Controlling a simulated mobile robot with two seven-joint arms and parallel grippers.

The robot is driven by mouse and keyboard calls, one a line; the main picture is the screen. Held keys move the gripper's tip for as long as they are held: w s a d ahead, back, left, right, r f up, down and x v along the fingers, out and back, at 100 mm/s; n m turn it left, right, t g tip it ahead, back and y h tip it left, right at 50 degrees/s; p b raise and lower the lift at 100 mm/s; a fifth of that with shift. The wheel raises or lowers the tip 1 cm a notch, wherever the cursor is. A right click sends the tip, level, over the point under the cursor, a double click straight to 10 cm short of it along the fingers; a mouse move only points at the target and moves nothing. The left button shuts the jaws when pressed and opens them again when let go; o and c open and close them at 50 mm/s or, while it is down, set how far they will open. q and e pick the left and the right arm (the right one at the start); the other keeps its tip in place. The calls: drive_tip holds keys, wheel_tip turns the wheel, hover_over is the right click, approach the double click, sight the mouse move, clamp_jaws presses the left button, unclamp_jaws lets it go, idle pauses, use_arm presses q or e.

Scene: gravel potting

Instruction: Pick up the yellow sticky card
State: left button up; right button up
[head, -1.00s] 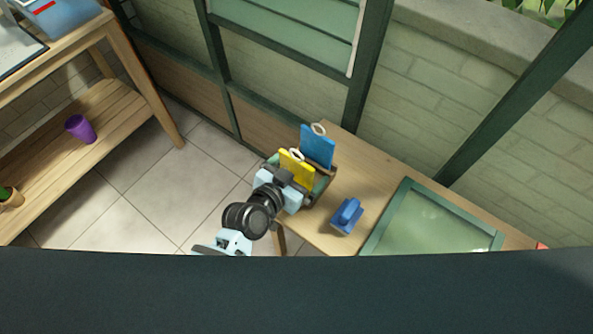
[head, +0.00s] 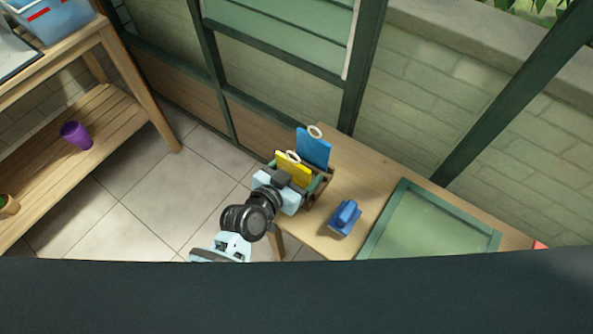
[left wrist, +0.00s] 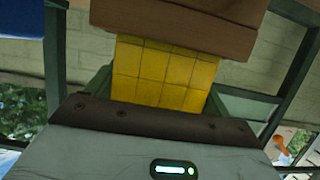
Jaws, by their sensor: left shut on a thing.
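The yellow sticky card (head: 294,170), with a pale ring at its top, stands in a small green and wood holder (head: 318,190) at the table's left end. My left gripper (head: 284,181) is at the near side of the card and shut on it. In the left wrist view the yellow card (left wrist: 165,75) shows a grid of dark lines, close to the gripper body. Its lower part in the holder is hidden in the head view. My right gripper is not in view.
A blue card (head: 313,149) with a ring stands just behind the yellow one. A blue block-like tool (head: 345,217) and a green-framed panel (head: 378,232) lie on the table (head: 362,178) to the right. A wooden shelf with a purple cup (head: 76,135) is at left.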

sight(292, 169)
use_arm(q)
wheel_tip(292, 169, up, 4)
drive_tip(key=shift+f+p, duration=0.15)
drive_tip(key=shift+p, duration=0.2)
drive_tip(key=w+a+b, duration=0.2)
drive_tip(key=a, duration=1.4)
drive_tip(key=shift+r, duration=0.45)
drive_tip(key=s+a+r+n+t+y, duration=0.1)
drive_tip(key=s+a+r+n+y, duration=0.2)
drive_tip(key=r, duration=0.4)
drive_tip(key=s+a+r+n+t+y, duration=0.1)
drive_tip(key=s+a+r+n+y, duration=0.2)
drive_tip(key=r, duration=0.5)
drive_tip(key=shift+a+r+n+t+y, duration=0.25)
drive_tip(key=shift+n+y, duration=0.35)
drive_tip(key=shift+y, duration=0.5)
